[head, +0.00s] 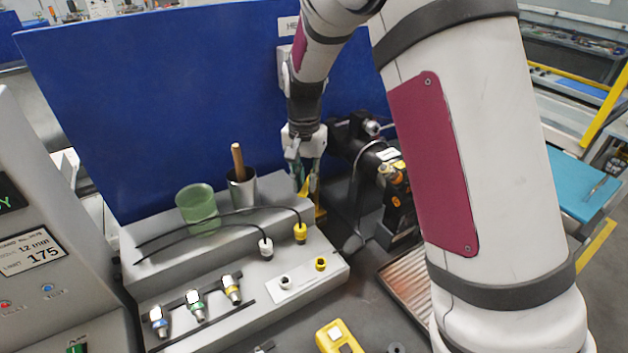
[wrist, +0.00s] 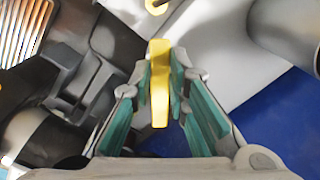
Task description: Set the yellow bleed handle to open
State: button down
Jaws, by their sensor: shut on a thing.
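The yellow bleed handle (wrist: 159,85) shows in the wrist view as a narrow yellow bar between the two green-padded fingers of my gripper (wrist: 167,88). The fingers are closed on it from both sides. In the head view my gripper (head: 307,180) points down behind the grey stepped block, and a small part of the yellow handle (head: 304,187) shows at its fingertips. The handle's pivot and any open or shut marking are hidden or too small to read.
The grey stepped block (head: 325,262) bears a green cup (head: 197,203), a metal cup (head: 242,190) with a wooden stick, cables with yellow and white plugs, and several coloured fittings. A black machine (head: 398,205) stands close right of my gripper. A blue panel (head: 150,100) rises behind.

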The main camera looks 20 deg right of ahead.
jog(key=w+a+m, duration=0.1)
jog(key=m, duration=0.2)
jog(key=shift+w+a+m, duration=0.3)
jog(key=shift+w+a, duration=0.05)
jog(key=shift+w+a+m, duration=0.25)
jog(key=shift+w+m, duration=0.2)
jog(key=shift+m, duration=0.4)
jog(key=shift+w+a+m, duration=0.25)
jog(key=shift+w+m, duration=0.2)
jog(key=shift+m, duration=0.4)
jog(key=c, duration=1.5)
grip_release()
jog(key=shift+c, duration=0.2)
notch_tip(320, 180, up, 12)
